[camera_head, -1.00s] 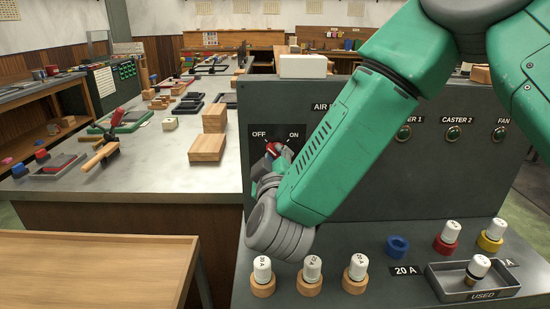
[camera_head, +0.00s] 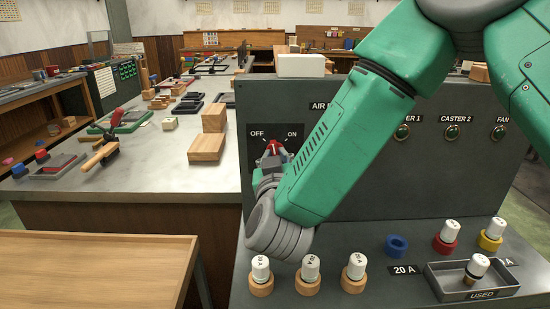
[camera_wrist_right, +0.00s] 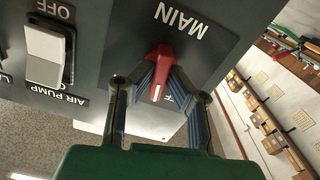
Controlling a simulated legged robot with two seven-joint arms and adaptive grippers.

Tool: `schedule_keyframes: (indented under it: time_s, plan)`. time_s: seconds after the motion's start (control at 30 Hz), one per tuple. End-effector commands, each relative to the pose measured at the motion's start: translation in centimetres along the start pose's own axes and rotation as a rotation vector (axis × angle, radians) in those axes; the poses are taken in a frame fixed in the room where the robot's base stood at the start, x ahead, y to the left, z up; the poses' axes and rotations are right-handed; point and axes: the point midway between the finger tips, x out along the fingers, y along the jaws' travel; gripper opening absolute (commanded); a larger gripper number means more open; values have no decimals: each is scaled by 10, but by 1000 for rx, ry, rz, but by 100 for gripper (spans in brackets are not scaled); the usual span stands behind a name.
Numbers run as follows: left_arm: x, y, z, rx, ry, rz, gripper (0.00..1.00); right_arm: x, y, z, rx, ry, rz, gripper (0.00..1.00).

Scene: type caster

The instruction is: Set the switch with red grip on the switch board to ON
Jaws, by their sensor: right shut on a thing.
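The switch with the red grip (camera_head: 274,147) is on the upright panel of the grey switch board (camera_head: 385,190), at its left end. The labels OFF, to the left, and ON, to the right, stand above it. The grip is roughly upright, between the two labels. My right gripper (camera_head: 270,161) is at the switch, partly hidden by my green forearm. In the right wrist view, the red grip (camera_wrist_right: 161,73) sits between the two fingers of my right gripper (camera_wrist_right: 160,82), which are shut on it, under the label MAIN. My left gripper is out of view.
A white rocker switch (camera_wrist_right: 45,53) labelled AIR PUMP is beside the red grip in the wrist view. White-topped fuses (camera_head: 309,269) and a USED tray (camera_head: 440,285) are on the lower ledge. A white box (camera_head: 301,65) lies on top of the board.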

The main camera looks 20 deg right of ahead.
Motion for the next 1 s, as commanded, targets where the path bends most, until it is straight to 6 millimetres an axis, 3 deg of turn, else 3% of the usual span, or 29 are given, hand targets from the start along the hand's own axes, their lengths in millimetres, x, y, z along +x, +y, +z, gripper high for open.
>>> schedule_keyframes:
  time_s: [0.03,0.7,1.0]
  plan:
    - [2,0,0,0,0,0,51,-2,-2,8,38,-18,-7,0]
    - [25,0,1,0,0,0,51,-2,-3,8,667,-19,-2,0]
    - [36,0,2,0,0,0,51,-2,-3,7,874,-19,0,0]
